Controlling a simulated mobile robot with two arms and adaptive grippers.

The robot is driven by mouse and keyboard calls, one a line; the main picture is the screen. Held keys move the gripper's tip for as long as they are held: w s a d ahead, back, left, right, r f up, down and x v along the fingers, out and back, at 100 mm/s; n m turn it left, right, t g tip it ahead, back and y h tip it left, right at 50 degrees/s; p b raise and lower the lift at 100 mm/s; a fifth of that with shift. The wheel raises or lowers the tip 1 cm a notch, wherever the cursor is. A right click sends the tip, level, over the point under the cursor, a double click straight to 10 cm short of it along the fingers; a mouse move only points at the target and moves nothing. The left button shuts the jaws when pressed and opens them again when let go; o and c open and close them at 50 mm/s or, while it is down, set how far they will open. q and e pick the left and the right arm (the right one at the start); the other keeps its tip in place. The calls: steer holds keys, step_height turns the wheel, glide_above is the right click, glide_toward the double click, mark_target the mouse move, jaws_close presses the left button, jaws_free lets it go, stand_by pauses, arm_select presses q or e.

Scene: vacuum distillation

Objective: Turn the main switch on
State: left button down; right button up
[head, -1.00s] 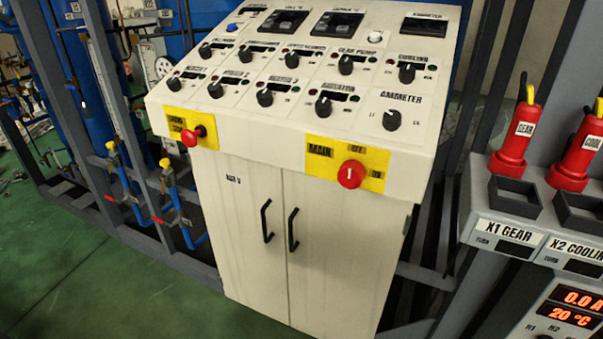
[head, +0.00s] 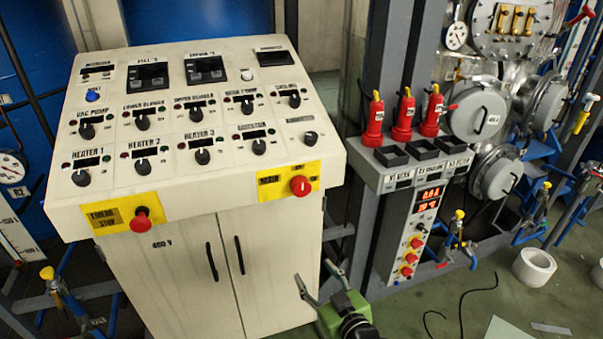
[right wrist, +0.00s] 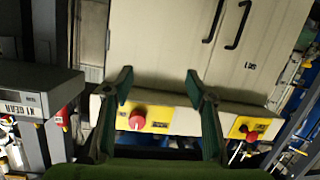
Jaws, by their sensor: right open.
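The main switch (head: 300,186) is a round red knob on a yellow plate at the right of the white control cabinet's front edge. In the right wrist view, which looks upside down, the red knob (right wrist: 137,121) on its yellow plate shows between my two fingers, nearer the left one. My right gripper (head: 316,276) is open and empty, in front of the cabinet's lower right and below the switch in the head picture. Its fingers (right wrist: 158,88) are spread apart in the wrist view. My left gripper is not in view.
The red emergency stop button (head: 141,221) sits on another yellow plate at the cabinet's left. Black knobs cover the sloped panel (head: 200,160). To the right stands a grey unit with red plugs (head: 404,116) and a display (head: 428,199). A white roll (head: 534,267) lies on the floor.

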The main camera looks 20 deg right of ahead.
mark_target(303, 191)
step_height(303, 191, up, 16)
steer(key=d+t+p, duration=0.2)
steer(key=t, duration=0.1)
steer(key=w+p, duration=0.1)
steer(key=w, duration=0.7)
steer(key=w+a+p, duration=0.1)
steer(key=w, duration=0.3)
steer(key=shift+w+p, duration=0.2)
steer(key=shift+p, duration=0.1)
steer(key=shift+w, duration=0.9)
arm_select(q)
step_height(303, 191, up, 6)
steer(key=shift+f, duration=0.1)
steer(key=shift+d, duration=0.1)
arm_select(e)
steer(key=c, duration=1.1)
